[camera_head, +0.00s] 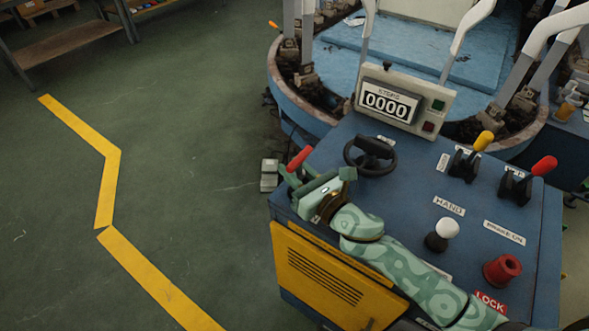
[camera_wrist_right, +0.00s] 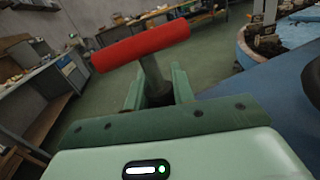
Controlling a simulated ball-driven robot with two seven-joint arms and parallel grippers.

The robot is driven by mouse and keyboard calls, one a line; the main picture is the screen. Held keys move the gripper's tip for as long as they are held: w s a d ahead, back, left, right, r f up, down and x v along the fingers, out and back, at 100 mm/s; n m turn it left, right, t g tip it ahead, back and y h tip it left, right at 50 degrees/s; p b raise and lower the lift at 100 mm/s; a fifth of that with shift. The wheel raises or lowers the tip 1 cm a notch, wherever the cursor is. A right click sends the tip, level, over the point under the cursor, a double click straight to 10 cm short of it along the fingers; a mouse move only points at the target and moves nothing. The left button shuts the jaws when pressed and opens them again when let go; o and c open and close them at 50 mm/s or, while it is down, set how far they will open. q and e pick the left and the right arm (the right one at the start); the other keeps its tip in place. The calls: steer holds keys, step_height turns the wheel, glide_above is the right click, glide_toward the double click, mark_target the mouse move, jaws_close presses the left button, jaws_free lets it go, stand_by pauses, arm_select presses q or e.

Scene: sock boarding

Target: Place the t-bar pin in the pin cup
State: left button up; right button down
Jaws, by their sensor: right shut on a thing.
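The t-bar pin has a red crossbar handle (camera_head: 300,157) and a grey stem. It also shows in the right wrist view (camera_wrist_right: 140,47), where the stem runs down between the two green fingers. My right gripper (camera_head: 314,184) is shut on the stem, with the handle sticking out past the fingertips. It is over the left edge of the blue console. The stem's lower end is hidden. I cannot surely tell the pin cup; a red round fitting (camera_head: 502,269) stands at the console's front right, by the LOCK label. My left gripper is not in view.
The console (camera_head: 400,190) carries a black handwheel (camera_head: 370,155), a white-knobbed lever (camera_head: 443,234), yellow and red levers (camera_head: 482,141) and a counter box reading 0000 (camera_head: 390,102). A round blue machine stands behind. The green floor at left is clear.

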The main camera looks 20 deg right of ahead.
steer(key=c, duration=1.2)
jaws_free()
steer(key=shift+s+a+f, duration=0.15)
steer(key=shift+s+f, duration=0.05)
steer(key=shift+f, duration=0.4)
steer(key=shift+r, duration=0.25)
steer(key=shift+w+d+r+p, duration=0.1)
steer(key=shift+d+r+p, duration=0.1)
steer(key=shift+r+p, duration=0.45)
steer(key=v, duration=1)
steer(key=shift+s+d+f, duration=0.15)
steer(key=shift+s, duration=0.1)
steer(key=shift+s+d, duration=0.2)
steer(key=shift+s, duration=0.4)
